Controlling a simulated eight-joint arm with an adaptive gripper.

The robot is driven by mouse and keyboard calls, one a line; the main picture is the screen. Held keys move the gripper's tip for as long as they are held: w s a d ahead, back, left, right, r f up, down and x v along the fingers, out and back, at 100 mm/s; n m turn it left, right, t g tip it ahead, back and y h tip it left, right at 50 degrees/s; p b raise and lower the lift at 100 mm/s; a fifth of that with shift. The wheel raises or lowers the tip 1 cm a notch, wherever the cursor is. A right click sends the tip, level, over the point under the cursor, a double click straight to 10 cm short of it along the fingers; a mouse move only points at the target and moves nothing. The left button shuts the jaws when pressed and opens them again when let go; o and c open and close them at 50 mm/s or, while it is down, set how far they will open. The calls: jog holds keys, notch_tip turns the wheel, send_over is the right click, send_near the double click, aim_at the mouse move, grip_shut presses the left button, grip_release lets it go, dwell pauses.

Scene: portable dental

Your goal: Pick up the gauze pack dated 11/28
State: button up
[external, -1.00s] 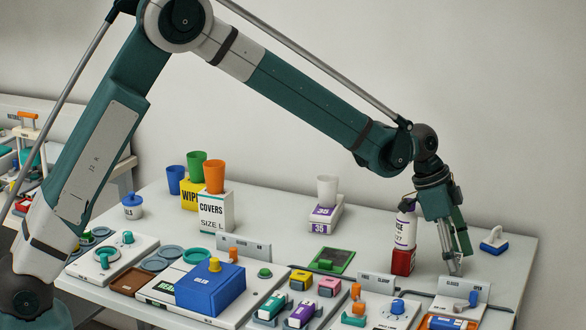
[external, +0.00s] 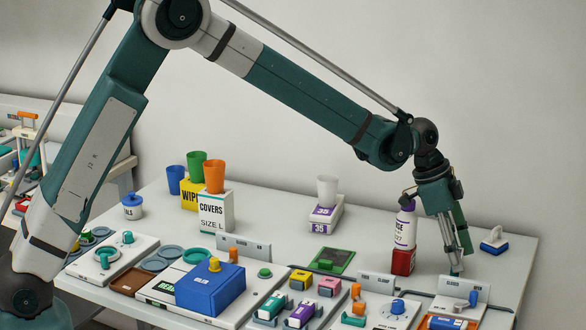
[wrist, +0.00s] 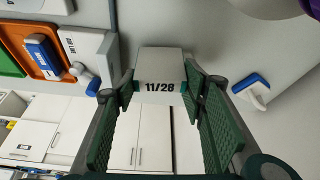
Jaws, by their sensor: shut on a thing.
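The gauze pack (wrist: 161,67) is a white block with black "11/28" print on the side facing the wrist camera. In the wrist view it sits between the green ribbed fingers of my gripper (wrist: 160,90), which are shut on its left and right sides. In the external view my gripper (external: 456,266) points down at the right part of the table, right of the white bottle. I cannot make out the pack there, and whether it touches the table is unclear.
A white bottle (external: 405,228) on a red box (external: 402,262) stands close to the left. A blue-and-white handled block (external: 494,242) lies to the right. A panel with a lever (external: 462,291) and an orange tray (wrist: 38,63) are near the front edge.

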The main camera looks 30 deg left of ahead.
notch_tip(320, 180, up, 9)
jog(key=shift+f+p, duration=0.2)
jog(key=shift+p, duration=0.75)
jog(key=shift+r, duration=0.1)
